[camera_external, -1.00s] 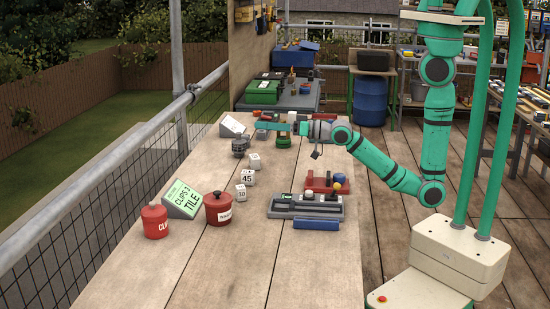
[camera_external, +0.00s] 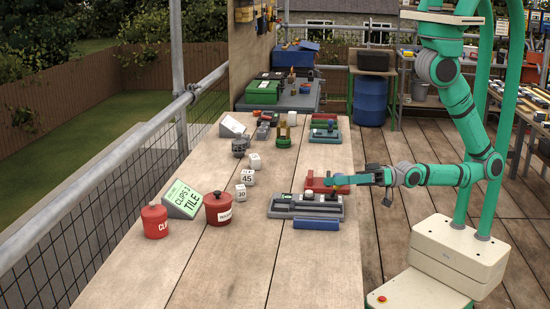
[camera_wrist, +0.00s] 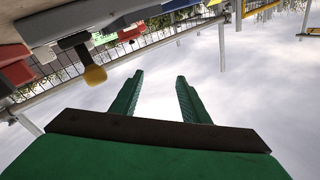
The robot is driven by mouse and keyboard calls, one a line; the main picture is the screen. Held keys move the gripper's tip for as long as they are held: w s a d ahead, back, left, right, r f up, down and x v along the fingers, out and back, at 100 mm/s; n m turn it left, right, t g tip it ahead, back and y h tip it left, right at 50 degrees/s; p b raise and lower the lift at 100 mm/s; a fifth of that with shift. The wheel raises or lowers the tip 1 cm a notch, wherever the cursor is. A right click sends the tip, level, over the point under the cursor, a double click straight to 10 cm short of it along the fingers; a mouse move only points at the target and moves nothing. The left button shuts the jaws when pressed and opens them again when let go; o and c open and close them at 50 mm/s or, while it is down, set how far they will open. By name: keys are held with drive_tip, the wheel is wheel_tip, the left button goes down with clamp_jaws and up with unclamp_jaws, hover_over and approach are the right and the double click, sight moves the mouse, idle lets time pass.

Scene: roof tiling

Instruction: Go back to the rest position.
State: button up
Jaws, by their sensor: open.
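My gripper (camera_external: 338,180) points left over the right side of the wooden workbench (camera_external: 225,265). It is above or in front of the red tool block (camera_external: 313,183); the exact height is hard to tell. In the wrist view its two green fingers (camera_wrist: 158,95) stand apart, with only pale sky between them. My arm reaches out roughly level from the column on the right.
A grey tray (camera_external: 280,207) and blue block (camera_external: 316,223) lie just below the gripper. Red pots (camera_external: 154,222) (camera_external: 218,208), a green sign (camera_external: 183,198) and numbered white blocks (camera_external: 248,178) stand left. In the wrist view, a yellow knob (camera_wrist: 95,75) is close by.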

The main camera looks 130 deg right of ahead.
drive_tip(key=s+a+f+n+g+y, duration=0.1)
drive_tip(key=s+a+f+n+y, duration=0.1)
drive_tip(key=s, duration=0.9)
drive_tip(key=s+a+f+n+g+y, duration=0.1)
drive_tip(key=s+n, duration=0.5)
drive_tip(key=s, duration=0.6)
wheel_tip(320, 180, down, 4)
drive_tip(key=a+y, duration=0.1)
drive_tip(key=y, duration=0.1)
drive_tip(key=shift+r+g+y, duration=0.2)
drive_tip(key=shift+g+y, duration=0.1)
drive_tip(key=shift+g, duration=0.1)
drive_tip(key=shift+a, duration=0.1)
